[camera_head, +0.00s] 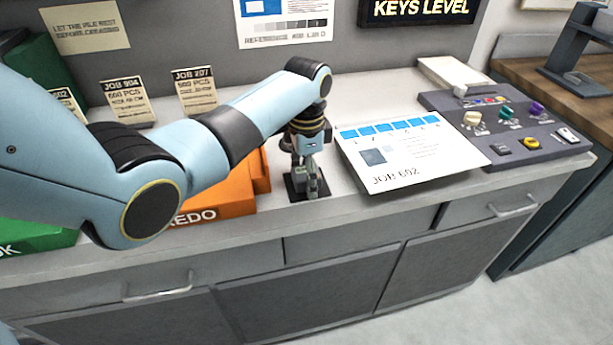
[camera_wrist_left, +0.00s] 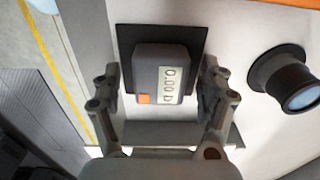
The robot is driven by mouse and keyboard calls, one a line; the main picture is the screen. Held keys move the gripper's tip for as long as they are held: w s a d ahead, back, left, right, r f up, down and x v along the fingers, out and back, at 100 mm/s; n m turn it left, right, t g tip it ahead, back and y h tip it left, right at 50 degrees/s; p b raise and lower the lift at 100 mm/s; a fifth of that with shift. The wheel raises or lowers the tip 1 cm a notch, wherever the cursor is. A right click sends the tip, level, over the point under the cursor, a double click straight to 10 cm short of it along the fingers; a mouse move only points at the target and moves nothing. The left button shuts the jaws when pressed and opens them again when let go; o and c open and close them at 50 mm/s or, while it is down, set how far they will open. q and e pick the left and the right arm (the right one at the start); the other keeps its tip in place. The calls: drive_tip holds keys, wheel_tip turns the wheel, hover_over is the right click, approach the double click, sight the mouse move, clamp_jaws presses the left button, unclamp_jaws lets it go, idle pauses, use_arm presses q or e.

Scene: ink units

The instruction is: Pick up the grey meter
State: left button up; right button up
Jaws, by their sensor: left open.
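The grey meter (camera_wrist_left: 158,72) shows in the left wrist view as a dark grey block with a pale display and an orange button. It rests on a black square mat (camera_wrist_left: 190,38), whose edge also shows in the head view (camera_head: 292,190). My left gripper (camera_wrist_left: 160,92) is open, with one finger on each side of the meter; I cannot tell whether either finger touches it. In the head view my left gripper (camera_head: 310,188) points down over the mat and hides most of the meter. My right gripper is in neither view.
A printed sheet marked JOB 602 (camera_head: 410,155) lies right of the gripper, with a control console (camera_head: 515,125) beyond. An orange REDO tray (camera_head: 225,195) is at left. A dark round loupe-like object (camera_wrist_left: 285,78) stands beside the mat. The counter's front edge is close.

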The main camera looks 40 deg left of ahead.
use_arm(q)
drive_tip(key=c, duration=1.3)
drive_tip(key=shift+r, duration=0.1)
